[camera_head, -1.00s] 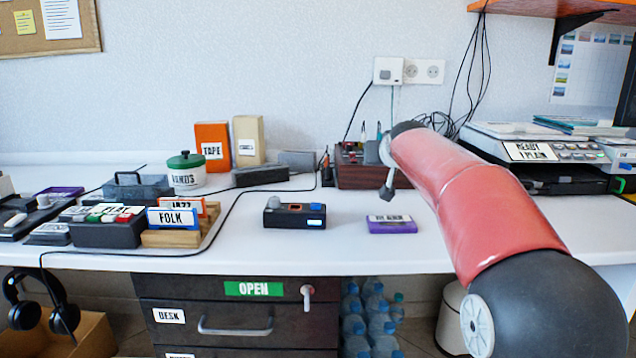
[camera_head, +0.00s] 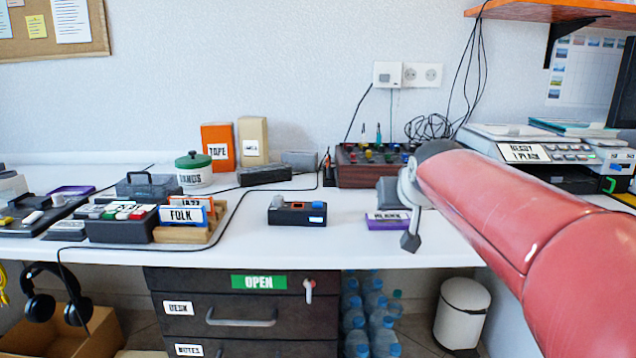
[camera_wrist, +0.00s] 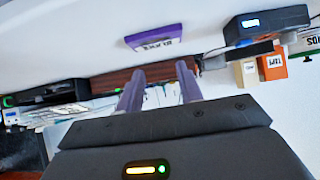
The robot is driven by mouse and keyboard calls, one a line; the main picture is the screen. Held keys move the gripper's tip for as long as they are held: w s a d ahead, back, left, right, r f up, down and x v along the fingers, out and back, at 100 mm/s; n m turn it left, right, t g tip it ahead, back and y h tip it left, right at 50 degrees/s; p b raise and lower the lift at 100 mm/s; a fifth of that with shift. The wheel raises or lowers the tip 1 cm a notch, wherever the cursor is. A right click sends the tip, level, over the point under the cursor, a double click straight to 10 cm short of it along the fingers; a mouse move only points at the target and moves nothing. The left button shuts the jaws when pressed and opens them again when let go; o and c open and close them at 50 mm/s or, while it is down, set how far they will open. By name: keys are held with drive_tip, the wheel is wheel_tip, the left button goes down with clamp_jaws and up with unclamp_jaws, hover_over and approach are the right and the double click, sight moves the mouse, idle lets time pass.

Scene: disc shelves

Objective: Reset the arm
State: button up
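My red arm reaches in from the right in the head view. My gripper (camera_head: 409,222) is at its end, above the white desk and partly in front of a purple labelled box (camera_head: 385,224). In the wrist view, the two fingers of my gripper (camera_wrist: 160,84) stand apart with nothing between them. The purple box (camera_wrist: 155,37) lies on the desk beyond the fingertips, not touched by them.
A dark device (camera_head: 297,212) sits on the desk left of the purple box. A wooden rack (camera_head: 190,234) holds the FOLK card further left. A knobbed box (camera_head: 372,165) and a scale-like device (camera_head: 535,152) stand at the back. The desk front centre is clear.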

drive_tip(key=s+f+g, duration=0.1)
drive_tip(key=s+f, duration=0.4)
drive_tip(key=s, duration=0.4)
drive_tip(key=s+f+g+p, duration=0.1)
drive_tip(key=s+f, duration=0.4)
drive_tip(key=s, duration=0.5)
drive_tip(key=s+f+g+p, duration=0.1)
drive_tip(key=s+f+g, duration=0.2)
drive_tip(key=s, duration=0.7)
wheel_tip(320, 180, down, 2)
